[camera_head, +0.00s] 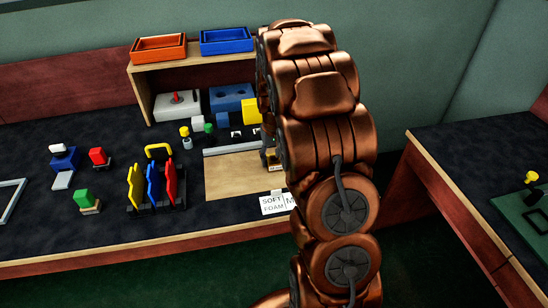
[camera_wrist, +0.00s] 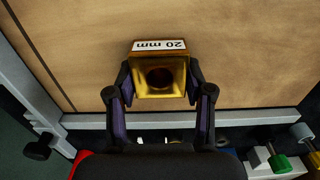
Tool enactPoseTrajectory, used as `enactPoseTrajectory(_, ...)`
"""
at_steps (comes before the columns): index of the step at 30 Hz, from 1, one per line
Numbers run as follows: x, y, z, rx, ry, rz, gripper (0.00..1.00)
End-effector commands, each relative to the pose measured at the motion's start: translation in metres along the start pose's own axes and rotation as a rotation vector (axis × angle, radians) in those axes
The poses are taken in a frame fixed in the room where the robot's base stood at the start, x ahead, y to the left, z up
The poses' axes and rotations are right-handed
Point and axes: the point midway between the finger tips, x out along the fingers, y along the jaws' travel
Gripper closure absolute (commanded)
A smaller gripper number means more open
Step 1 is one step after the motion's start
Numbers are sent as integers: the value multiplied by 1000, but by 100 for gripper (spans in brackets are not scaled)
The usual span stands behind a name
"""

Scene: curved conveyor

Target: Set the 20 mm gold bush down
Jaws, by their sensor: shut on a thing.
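The gold bush (camera_wrist: 160,91) is a square yellow-gold block with a dark round hole and a white "20 mm" label, seen in the wrist view. My gripper (camera_wrist: 160,84) is shut on it, with one dark finger on each side. Below it in the view lies a tan wooden board (camera_wrist: 235,50). In the head view the bush (camera_head: 274,163) shows small beside my copper arm, over the right part of the board (camera_head: 235,180). I cannot tell whether the bush touches the board.
A grey rail (camera_head: 231,149) runs along the board's back edge. A "SOFT FOAM" card (camera_head: 274,204) lies at its front edge. Yellow, blue and red upright plates (camera_head: 153,184) stand left of the board. A wooden shelf (camera_head: 144,90) holds orange (camera_head: 158,49) and blue trays (camera_head: 227,41).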

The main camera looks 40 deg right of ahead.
Motion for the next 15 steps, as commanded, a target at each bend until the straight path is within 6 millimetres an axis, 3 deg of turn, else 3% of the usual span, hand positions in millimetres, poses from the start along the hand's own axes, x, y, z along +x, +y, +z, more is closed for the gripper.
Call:
enactPoseTrajectory(4, 4, 0, 0, 0, -1, 0, 91)
enactPoseTrajectory(5, 3, 0, 0, 0, -1, 0, 45)
enactPoseTrajectory(11, 3, 0, 0, 0, 0, 0, 24)
enactPoseTrajectory(15, 3, 0, 0, 0, 0, 0, 23)
